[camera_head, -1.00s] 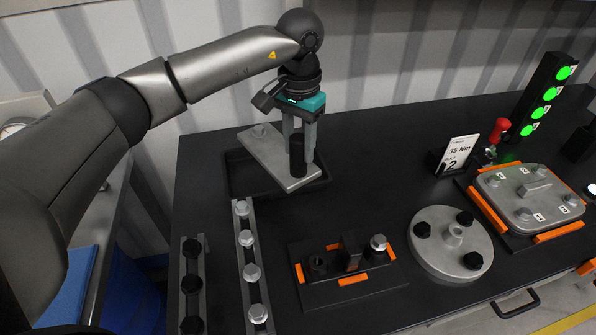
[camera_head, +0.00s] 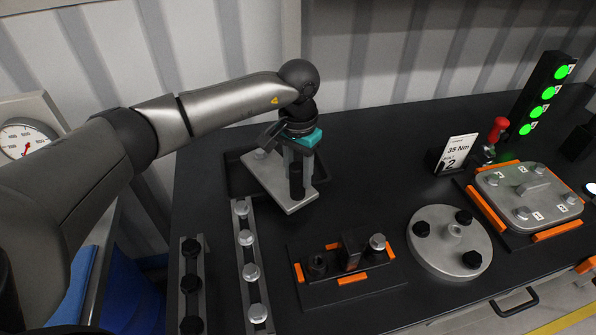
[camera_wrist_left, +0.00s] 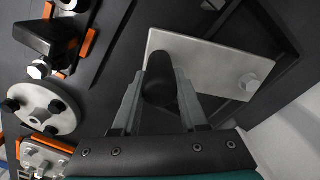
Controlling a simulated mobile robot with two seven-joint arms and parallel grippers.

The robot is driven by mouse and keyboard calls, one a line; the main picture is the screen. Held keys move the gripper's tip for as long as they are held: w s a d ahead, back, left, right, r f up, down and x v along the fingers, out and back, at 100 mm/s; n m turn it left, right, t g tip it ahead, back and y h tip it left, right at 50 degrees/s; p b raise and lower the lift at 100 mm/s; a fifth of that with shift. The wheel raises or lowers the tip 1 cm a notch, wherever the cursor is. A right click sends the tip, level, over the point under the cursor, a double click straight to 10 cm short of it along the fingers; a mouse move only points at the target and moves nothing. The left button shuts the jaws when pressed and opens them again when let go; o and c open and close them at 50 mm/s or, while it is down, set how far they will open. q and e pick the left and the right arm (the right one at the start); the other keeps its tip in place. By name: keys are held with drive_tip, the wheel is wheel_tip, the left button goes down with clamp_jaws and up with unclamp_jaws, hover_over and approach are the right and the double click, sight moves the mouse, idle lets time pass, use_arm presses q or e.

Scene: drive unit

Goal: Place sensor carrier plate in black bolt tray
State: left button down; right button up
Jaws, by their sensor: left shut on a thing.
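The sensor carrier plate (camera_head: 271,182) is a grey rectangular plate with a bolt head near one end and an upright black post near the other. My left gripper (camera_head: 297,178) is shut on the black post, with the plate below the fingers. The plate also shows in the left wrist view (camera_wrist_left: 215,66), with the post between the fingers. The shallow black tray (camera_head: 233,182) lies partly behind and under the plate at the back left of the table. The plate's near end reaches past the tray's front edge. I cannot tell whether the plate touches anything. My right gripper is out of view.
In front stand a rail of silver bolts (camera_head: 250,272) and a rail of black bolts (camera_head: 190,287). A fixture with orange corners (camera_head: 345,283), a round flange (camera_head: 448,255), a cover plate (camera_head: 545,195) and a card stand (camera_head: 457,153) are to the right. The table's back middle is clear.

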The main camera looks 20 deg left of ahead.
use_arm(q)
drive_tip(key=shift+w+f+b, duration=0.1)
drive_tip(key=shift+f+b, duration=0.2)
drive_tip(key=shift+b, duration=0.05)
drive_tip(key=shift+f, duration=0.1)
drive_tip(key=shift+c, duration=2.2)
unclamp_jaws()
drive_tip(key=shift+r+p, duration=0.4)
drive_tip(key=shift+p, duration=0.05)
wheel_tip(320, 180, up, 12)
drive_tip(key=shift+r, duration=0.1)
